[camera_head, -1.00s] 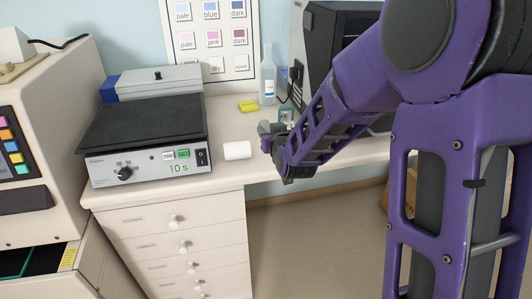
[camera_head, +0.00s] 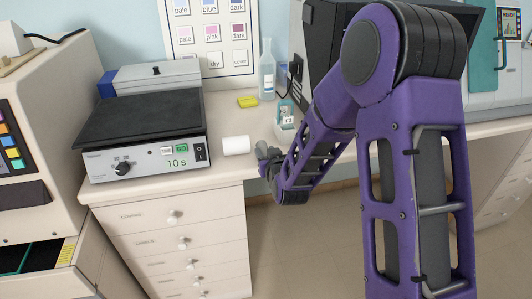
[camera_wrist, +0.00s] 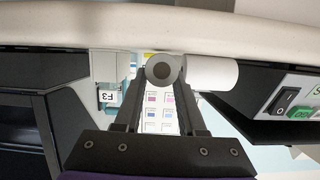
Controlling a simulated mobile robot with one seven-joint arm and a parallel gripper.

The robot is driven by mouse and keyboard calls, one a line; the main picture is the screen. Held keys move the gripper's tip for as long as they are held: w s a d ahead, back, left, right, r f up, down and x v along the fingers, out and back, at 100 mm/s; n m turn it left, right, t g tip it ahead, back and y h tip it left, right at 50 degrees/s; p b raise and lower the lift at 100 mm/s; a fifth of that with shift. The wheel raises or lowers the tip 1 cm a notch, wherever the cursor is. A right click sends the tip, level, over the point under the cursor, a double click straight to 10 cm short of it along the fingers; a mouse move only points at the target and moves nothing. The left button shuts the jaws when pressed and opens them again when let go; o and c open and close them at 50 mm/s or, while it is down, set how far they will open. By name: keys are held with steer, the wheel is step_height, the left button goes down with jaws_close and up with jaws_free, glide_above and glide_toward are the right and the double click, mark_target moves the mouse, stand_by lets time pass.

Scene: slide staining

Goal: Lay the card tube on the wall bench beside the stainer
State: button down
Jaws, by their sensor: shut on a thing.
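The card tube (camera_head: 236,146) is a short white cylinder. In the head view it lies on its side at the front of the wall bench (camera_head: 228,112), just right of the stainer (camera_head: 145,130), a grey box with a black top and a "10 s" panel. My gripper (camera_head: 266,156) is at the tube's right end. The exact finger contact is partly hidden. The tube appears level with the bench top.
A dark machine (camera_head: 318,40) stands beyond my arm. Drawers (camera_head: 172,240) are below the bench, and an open drawer (camera_head: 45,258) is at lower left.

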steer(key=shift+f+b, duration=0.25)
steer(key=shift+b, duration=0.05)
steer(key=shift+c, duration=2.4)
jaws_free()
steer(key=shift+r, duration=0.1)
